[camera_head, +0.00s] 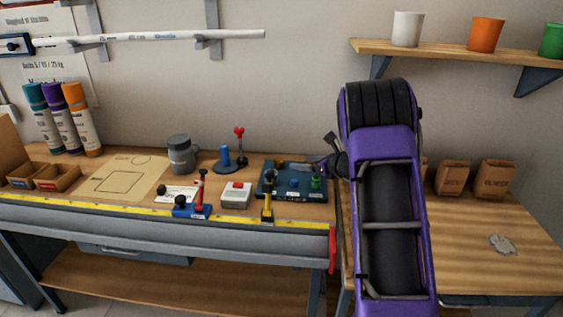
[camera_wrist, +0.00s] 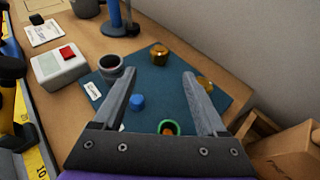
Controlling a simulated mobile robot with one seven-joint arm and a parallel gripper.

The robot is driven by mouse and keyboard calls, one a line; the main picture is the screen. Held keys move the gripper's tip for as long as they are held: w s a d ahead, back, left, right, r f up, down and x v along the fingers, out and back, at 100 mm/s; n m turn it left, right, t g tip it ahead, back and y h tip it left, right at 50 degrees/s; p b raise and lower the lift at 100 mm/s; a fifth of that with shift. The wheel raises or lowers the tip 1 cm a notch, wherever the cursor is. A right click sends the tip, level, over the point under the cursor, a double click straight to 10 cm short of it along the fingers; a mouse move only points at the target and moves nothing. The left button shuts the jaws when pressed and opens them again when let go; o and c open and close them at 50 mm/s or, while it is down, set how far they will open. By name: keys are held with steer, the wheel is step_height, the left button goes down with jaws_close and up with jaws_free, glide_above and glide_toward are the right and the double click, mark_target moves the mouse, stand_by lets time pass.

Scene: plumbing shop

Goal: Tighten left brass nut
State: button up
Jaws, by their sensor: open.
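A brass nut (camera_wrist: 159,55) sits on the dark teal mat (camera_wrist: 152,82) near its far edge, ahead of the gap between my fingers. A second brass-coloured piece (camera_wrist: 205,84) shows to its right, partly hidden behind my right finger. My gripper (camera_wrist: 162,82) is open and empty, with its fingers spread above the mat. In the head view my gripper (camera_head: 303,166) reaches in from the right over the mat (camera_head: 282,194), and I cannot make out the nuts clearly there.
On the mat are a grey ring (camera_wrist: 110,67), a blue cap (camera_wrist: 137,102) and a green ring (camera_wrist: 168,128). A grey box with a red button (camera_wrist: 60,67) stands left of the mat. A black-and-yellow tool (camera_head: 267,202) stands at its front. A wall rises behind.

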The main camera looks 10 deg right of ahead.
mark_target(280, 161)
steer(key=x, duration=1.2)
steer(key=shift+a+f, duration=0.1)
jaws_close()
